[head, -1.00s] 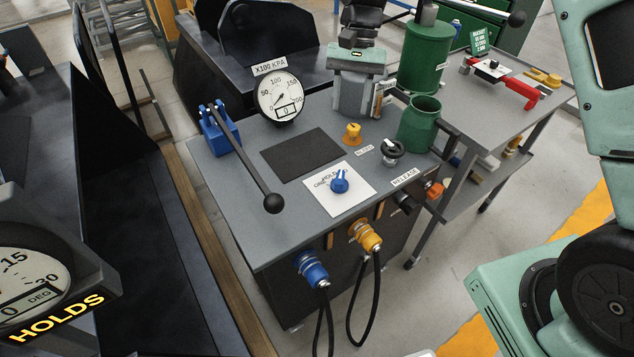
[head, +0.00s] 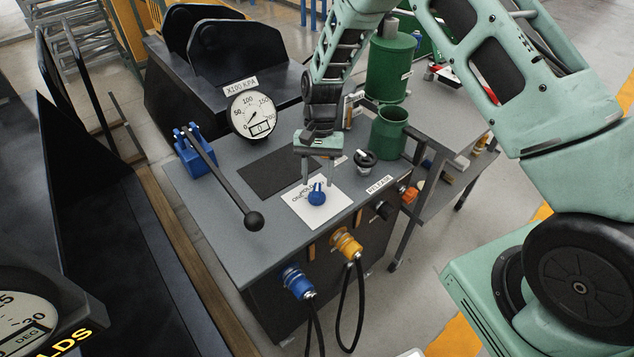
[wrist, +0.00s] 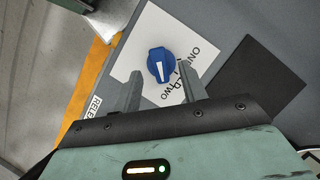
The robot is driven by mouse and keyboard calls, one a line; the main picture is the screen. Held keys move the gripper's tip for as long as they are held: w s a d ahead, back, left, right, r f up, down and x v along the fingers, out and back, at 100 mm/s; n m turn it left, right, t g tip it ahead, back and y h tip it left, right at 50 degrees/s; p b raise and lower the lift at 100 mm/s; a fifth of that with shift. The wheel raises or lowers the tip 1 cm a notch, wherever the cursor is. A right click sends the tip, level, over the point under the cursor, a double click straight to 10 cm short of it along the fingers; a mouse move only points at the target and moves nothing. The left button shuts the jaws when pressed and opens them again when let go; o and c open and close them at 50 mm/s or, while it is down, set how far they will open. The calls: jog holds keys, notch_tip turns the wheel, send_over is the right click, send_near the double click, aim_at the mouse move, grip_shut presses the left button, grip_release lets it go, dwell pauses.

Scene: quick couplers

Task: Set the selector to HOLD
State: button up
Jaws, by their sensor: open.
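The selector is a blue knob (head: 317,195) with a white pointer line, on a white label plate (head: 328,215) on the grey bench top. In the wrist view the knob (wrist: 160,65) shows just beyond and between my two fingertips, with printed words beside it, partly hidden by a finger; "ON" and "TWO" can be read. The white line runs along the knob's raised grip. My gripper (head: 317,180) is open and empty, pointing down above the plate, close behind the knob in the head view. It also shows in the wrist view (wrist: 160,80). I cannot tell whether a finger touches the knob.
A long black lever (head: 225,180) on a blue base stands left. A gauge (head: 255,114), a black knob (head: 365,160) and a green cup (head: 388,132) are near. A dark mat (head: 265,178) lies beside the plate. Blue (head: 297,282) and yellow (head: 345,244) hose couplers are on the front.

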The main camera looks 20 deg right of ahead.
aim_at(316, 189)
jog(key=shift+x, duration=1.55)
grip_shut()
jog(key=shift+n, duration=0.3)
jog(key=n+h, duration=0.1)
jog(key=n, duration=0.2)
jog(key=shift+w+a+n+h+b, duration=0.1)
jog(key=shift+a+n+h+b, duration=0.05)
jog(key=shift+n+h+b, duration=0.2)
jog(key=shift+a+n+h+b, duration=0.1)
jog(key=shift+n+h+b, duration=0.45)
jog(key=shift+n, duration=1.7)
jog(key=shift+h, duration=0.3)
